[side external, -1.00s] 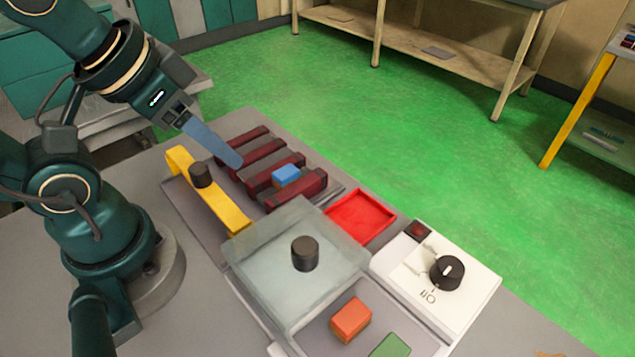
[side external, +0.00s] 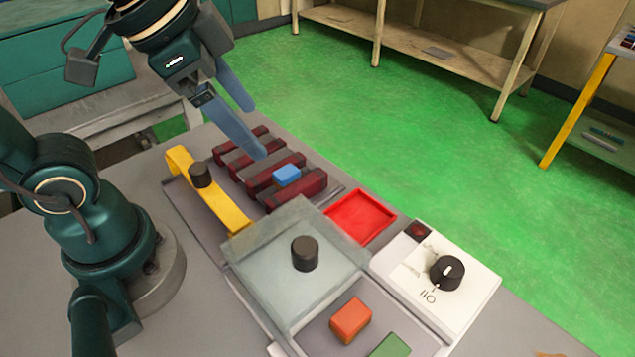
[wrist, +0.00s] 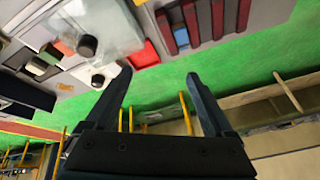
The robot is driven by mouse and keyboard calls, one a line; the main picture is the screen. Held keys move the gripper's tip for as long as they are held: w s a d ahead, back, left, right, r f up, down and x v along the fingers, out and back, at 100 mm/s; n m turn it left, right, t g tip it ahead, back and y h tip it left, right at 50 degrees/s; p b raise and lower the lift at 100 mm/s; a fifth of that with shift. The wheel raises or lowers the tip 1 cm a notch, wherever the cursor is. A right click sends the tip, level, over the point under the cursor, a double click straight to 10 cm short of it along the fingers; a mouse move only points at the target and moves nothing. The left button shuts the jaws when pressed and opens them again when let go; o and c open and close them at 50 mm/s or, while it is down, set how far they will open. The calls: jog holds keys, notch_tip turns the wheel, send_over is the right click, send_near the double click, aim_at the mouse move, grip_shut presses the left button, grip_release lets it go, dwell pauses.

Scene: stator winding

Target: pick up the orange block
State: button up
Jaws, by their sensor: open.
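The orange block (side external: 351,319) lies in a grey tray at the front of the work board, beside a green block (side external: 390,346). It also shows small in the wrist view (wrist: 62,47). My gripper (side external: 258,132) is open and empty, high above the dark red slotted rack, well apart from the orange block. In the wrist view its two fingers (wrist: 158,78) are spread with nothing between them.
A blue block (side external: 286,174) sits on the dark red rack (side external: 310,187).

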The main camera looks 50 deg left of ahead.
jog(key=w+d+m+g, duration=0.2)
jog(key=w+d+m, duration=0.1)
jog(key=d+m, duration=0.35)
jog(key=m+g, duration=0.2)
jog(key=m, duration=0.3)
send_over(347, 311)
jog(key=w+a, duration=0.3)
jog(key=shift+n, duration=0.25)
jog(key=f, duration=0.6)
jog(key=shift+d+f, duration=0.25)
jog(key=shift+m+g+y, duration=0.3)
jog(key=shift+m+g, duration=0.3)
jog(key=shift+m, duration=0.1)
jog(key=s+d+f, duration=0.2)
jog(key=s+f, duration=0.1)
jog(key=shift+d+f, duration=0.15)
jog(key=shift+d, duration=0.05)
jog(key=shift+f, duration=2.5)
grip_shut()
